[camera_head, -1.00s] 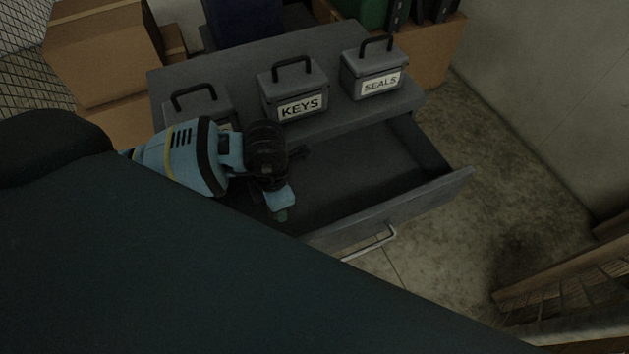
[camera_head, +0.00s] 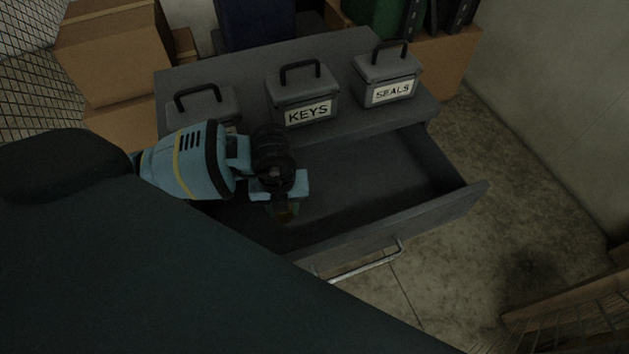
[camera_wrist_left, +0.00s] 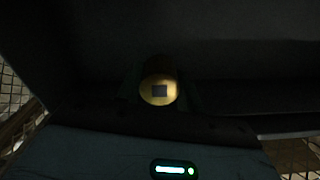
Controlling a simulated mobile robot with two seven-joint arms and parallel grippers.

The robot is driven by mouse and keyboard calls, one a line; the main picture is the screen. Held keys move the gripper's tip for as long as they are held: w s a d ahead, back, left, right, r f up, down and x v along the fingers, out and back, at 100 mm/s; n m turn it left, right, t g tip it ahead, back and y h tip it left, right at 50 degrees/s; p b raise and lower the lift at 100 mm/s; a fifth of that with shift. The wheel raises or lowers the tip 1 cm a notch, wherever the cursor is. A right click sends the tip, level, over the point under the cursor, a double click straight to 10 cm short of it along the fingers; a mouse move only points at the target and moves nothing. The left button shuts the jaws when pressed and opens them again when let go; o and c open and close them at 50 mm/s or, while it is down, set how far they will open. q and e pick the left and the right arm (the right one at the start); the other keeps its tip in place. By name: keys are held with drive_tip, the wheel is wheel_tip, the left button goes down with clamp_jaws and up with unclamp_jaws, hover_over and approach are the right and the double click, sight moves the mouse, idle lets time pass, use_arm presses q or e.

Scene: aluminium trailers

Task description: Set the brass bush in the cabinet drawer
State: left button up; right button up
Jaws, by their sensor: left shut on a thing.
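The left gripper is over the left part of the drawer, pointing down. I cannot tell whether the bush touches the drawer floor. My right gripper is not in view.
On the cabinet top (camera_head: 240,75) stand a box marked KEYS (camera_head: 302,100), a box marked SEALS (camera_head: 388,80) and a third grey box (camera_head: 201,103), partly hidden by my arm. Cardboard boxes (camera_head: 110,50) stand at the back left. The drawer's right part is free.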

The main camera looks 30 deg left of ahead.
use_arm(q)
hover_over(288, 233)
wheel_tip(288, 233, down, 6)
drive_tip(key=shift+f+b, duration=0.25)
drive_tip(key=shift+b, duration=0.05)
drive_tip(key=shift+f, duration=1.65)
drive_tip(key=shift+f, duration=0.1)
drive_tip(key=shift+f+b, duration=0.1)
drive_tip(key=shift+b, duration=0.2)
drive_tip(key=o, duration=1.2)
drive_tip(key=shift+s, duration=0.1)
drive_tip(key=shift+c, duration=0.2)
drive_tip(key=shift+r, duration=0.35)
wheel_tip(288, 233, up, 12)
drive_tip(key=shift+f+p, duration=0.15)
drive_tip(key=shift+p, duration=0.7)
